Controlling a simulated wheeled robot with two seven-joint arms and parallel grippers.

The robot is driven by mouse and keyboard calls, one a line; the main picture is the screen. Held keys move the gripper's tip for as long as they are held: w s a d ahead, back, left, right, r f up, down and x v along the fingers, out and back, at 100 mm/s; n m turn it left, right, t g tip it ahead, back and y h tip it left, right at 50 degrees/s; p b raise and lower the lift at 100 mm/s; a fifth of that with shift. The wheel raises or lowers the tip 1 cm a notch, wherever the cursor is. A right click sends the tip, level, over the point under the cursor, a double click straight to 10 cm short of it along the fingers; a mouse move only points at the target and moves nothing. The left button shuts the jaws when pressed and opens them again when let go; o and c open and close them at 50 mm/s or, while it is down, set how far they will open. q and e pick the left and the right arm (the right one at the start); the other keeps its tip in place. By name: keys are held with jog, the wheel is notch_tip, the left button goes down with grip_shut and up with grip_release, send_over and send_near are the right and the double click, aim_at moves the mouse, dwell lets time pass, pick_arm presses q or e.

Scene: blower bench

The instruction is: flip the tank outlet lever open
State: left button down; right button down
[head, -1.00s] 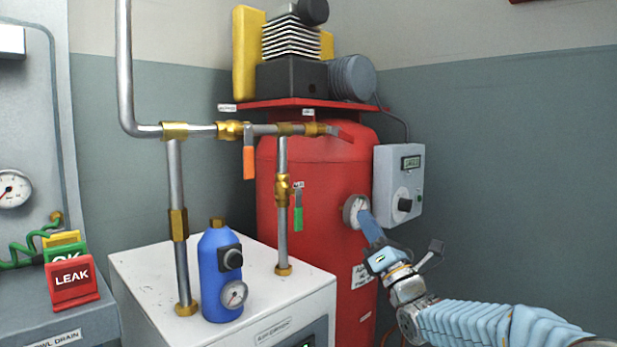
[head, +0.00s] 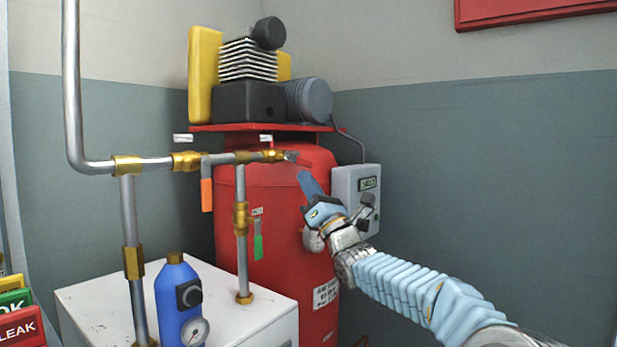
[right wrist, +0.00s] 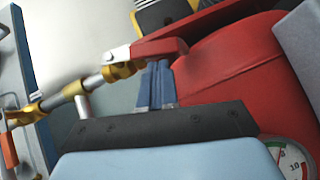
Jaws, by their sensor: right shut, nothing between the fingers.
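The tank outlet lever (head: 300,161) is red and hard to tell from the red tank (head: 250,205) behind it in the head view. It points right from a brass valve (head: 272,155) at the tank's top. In the right wrist view the red lever (right wrist: 160,49) lies along the pipe line. My right gripper (head: 303,176) is shut and empty, its blue fingers just below the lever. In the right wrist view the fingertips (right wrist: 158,66) reach the lever's lower edge; I cannot tell whether they touch. My left gripper is not in view.
An orange lever (head: 206,195) and a green lever (head: 258,247) hang from nearby pipes. A grey control box (head: 347,190) is right of the tank. A gauge (right wrist: 292,160) is close to the wrist. A blue canister (head: 178,300) stands front left. The right side is open.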

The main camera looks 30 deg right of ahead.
jog(key=shift+r+y, duration=0.2)
jog(key=shift+y, duration=0.1)
jog(key=shift+d, duration=0.1)
jog(key=shift+w+d+r+n+g+y+b, duration=0.1)
jog(key=shift+d+r+n+g+y+b, duration=0.2)
jog(key=shift+n+y, duration=1)
jog(key=shift+w+d+r+n+g+y+b, duration=0.1)
jog(key=shift+r+n+g+y+b, duration=0.35)
jog(key=shift+n+y, duration=0.85)
jog(key=shift+w+d+r+n+g+y+b, duration=0.15)
jog(key=shift+n+y+b, duration=0.35)
jog(key=shift+n+y, duration=0.75)
jog(key=shift+s+f+n+h, duration=0.1)
jog(key=shift+n+h, duration=0.15)
jog(key=b+v, duration=0.3)
jog(key=v, duration=1.1)
jog(key=shift+b, duration=0.4)
